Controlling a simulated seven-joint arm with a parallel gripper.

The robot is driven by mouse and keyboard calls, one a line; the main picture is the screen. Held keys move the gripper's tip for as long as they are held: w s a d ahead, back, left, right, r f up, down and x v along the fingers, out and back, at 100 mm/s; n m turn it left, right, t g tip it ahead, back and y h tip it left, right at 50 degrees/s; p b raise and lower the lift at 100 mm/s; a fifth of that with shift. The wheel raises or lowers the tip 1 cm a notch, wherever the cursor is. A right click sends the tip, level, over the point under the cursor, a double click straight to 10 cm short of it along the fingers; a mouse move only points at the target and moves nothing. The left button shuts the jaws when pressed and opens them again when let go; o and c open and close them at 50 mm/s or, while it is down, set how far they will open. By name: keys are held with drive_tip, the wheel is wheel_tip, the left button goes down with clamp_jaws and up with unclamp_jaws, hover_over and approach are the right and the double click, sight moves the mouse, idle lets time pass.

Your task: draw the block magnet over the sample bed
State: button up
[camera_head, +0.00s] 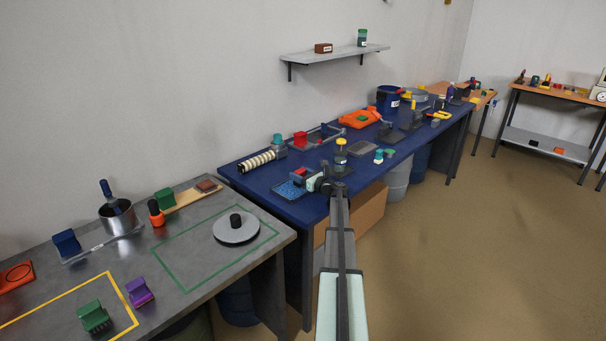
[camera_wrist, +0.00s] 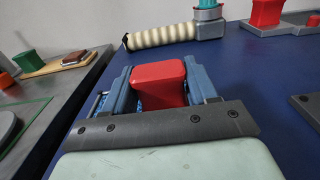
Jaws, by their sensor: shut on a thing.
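My gripper (camera_head: 308,180) reaches over the near edge of the blue bench. In the wrist view my gripper (camera_wrist: 160,82) is shut on a red block (camera_wrist: 158,86), which I take to be the block magnet. The red block (camera_head: 300,173) also shows small between the fingers in the head view. The sample bed, a shallow tray with bright blue speckled filling (camera_head: 288,190), lies on the bench just left of and below the gripper. In the wrist view the gripper hides most of the bed. I cannot tell whether the block touches it.
Another red block (camera_head: 300,138) sits on a grey fixture farther back. A yellow-capped jar (camera_head: 341,150) stands close right of the gripper. A grey bench (camera_head: 190,280) with several objects is at the left.

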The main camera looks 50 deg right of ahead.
drive_tip(key=shift+a, duration=4.3)
drive_tip(key=shift+a+r, duration=0.15)
drive_tip(key=shift+r, duration=0.45)
drive_tip(key=shift+a+r, duration=0.15)
drive_tip(key=shift+r, duration=3.3)
